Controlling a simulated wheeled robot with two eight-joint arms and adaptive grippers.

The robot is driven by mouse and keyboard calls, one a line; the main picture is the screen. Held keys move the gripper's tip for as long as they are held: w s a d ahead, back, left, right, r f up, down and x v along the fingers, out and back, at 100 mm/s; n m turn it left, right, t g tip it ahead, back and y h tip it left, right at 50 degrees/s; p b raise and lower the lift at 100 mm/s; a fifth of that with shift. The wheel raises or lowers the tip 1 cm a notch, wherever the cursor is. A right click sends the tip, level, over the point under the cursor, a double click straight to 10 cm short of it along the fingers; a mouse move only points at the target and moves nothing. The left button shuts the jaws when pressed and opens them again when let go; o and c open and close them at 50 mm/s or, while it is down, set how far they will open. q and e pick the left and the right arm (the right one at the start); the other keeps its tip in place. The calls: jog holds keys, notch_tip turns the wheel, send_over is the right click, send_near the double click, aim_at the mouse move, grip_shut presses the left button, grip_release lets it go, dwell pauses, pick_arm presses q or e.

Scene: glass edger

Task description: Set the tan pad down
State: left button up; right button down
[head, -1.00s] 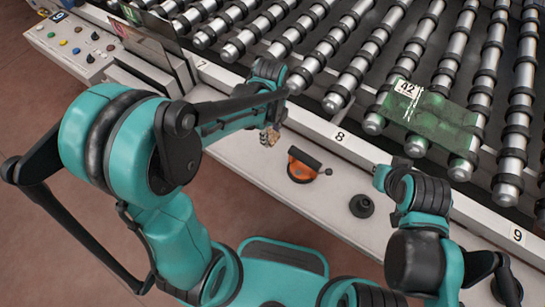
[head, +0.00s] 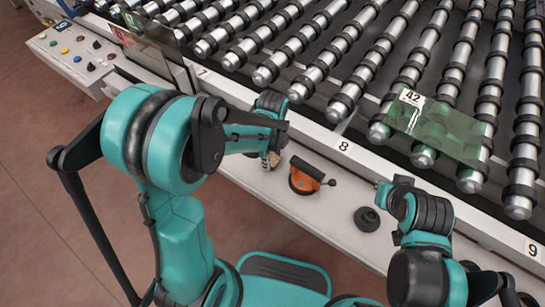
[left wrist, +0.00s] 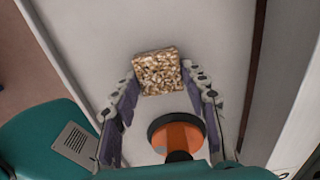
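The tan pad (left wrist: 158,72), a speckled block, sits between the fingertips of my left gripper (left wrist: 159,75) in the left wrist view. Both fingertips appear to touch its sides. In the head view, my left gripper (head: 273,157) is over the pale ledge (head: 325,222), left of the orange-bodied tool. The pad is a small tan patch there, partly hidden by the gripper. I cannot tell whether its underside touches the ledge. My right gripper (head: 385,190) is near the ledge at the right; its fingers are too hidden to read.
The orange tool (head: 303,180) with a black handle stands close to the left gripper. A black round knob-like part (head: 367,219) stands farther right. A roller bed with a green glass sheet (head: 440,128) marked 42 lies behind. A control panel (head: 75,45) is at far left.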

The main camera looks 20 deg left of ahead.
aim_at(272, 159)
pick_arm(q)
jog(key=shift+o, duration=1.3)
jog(key=shift+r, duration=0.2)
notch_tip(272, 159, up, 11)
jog(key=p, duration=0.5)
jog(key=s+a+r+n+t, duration=0.5)
jog(key=s+n, duration=0.5)
jog(key=n, duration=1.2)
notch_tip(272, 159, up, 4)
jog(key=shift+f+t, duration=0.25)
jog(key=shift+t, duration=0.85)
